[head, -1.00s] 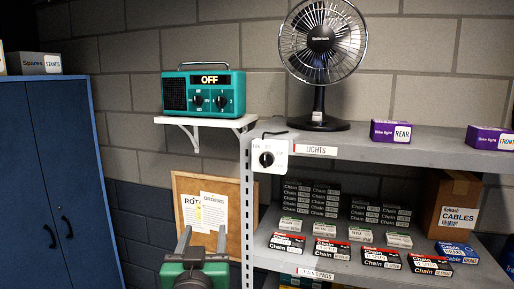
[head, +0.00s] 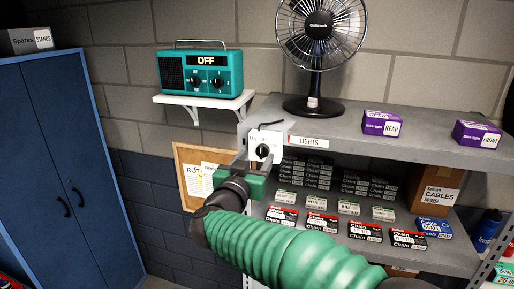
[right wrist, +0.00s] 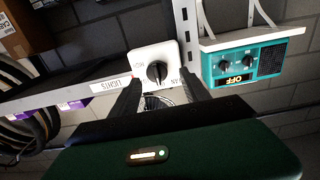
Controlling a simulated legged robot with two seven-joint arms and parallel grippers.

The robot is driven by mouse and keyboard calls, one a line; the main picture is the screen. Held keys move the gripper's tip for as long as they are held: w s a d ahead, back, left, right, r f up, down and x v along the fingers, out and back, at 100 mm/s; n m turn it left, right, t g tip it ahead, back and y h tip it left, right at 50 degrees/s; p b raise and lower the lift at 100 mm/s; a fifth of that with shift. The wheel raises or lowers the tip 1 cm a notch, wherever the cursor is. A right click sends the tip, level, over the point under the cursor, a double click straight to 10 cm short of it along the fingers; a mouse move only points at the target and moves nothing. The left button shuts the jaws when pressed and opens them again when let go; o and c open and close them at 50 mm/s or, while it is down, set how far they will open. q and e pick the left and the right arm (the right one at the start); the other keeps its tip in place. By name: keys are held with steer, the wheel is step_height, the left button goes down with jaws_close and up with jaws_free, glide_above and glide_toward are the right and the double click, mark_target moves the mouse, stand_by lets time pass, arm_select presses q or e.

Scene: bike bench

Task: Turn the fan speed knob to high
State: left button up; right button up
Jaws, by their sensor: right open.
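The fan speed knob (head: 262,151) is a black dial on a white plate (head: 279,138) at the upper shelf's left front corner. It also shows in the right wrist view, which is upside down, as a knob (right wrist: 157,73) with a light pointer line; the plate's lettering is too small to read surely. The black fan (head: 318,30) stands on the shelf above. My right gripper (head: 255,163) is open in front of the plate; in the wrist view its fingers lie either side of the knob, seemingly short of it. My left gripper is not in view.
A teal radio (head: 205,72) reading OFF sits on a white wall bracket (head: 204,102) to the left. The metal shelf (head: 430,150) holds purple boxes (head: 386,123) above and chain boxes (head: 323,222) below. A blue cabinet (head: 60,150) stands at far left.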

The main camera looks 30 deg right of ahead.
mark_target(262, 155)
steer(key=x, duration=0.3)
steer(key=shift+s+d+f, duration=0.15)
steer(key=shift+d, duration=0.2)
steer(key=shift+a, duration=0.4)
steer(key=c, duration=0.6)
steer(key=shift+d, duration=0.1)
jaws_close()
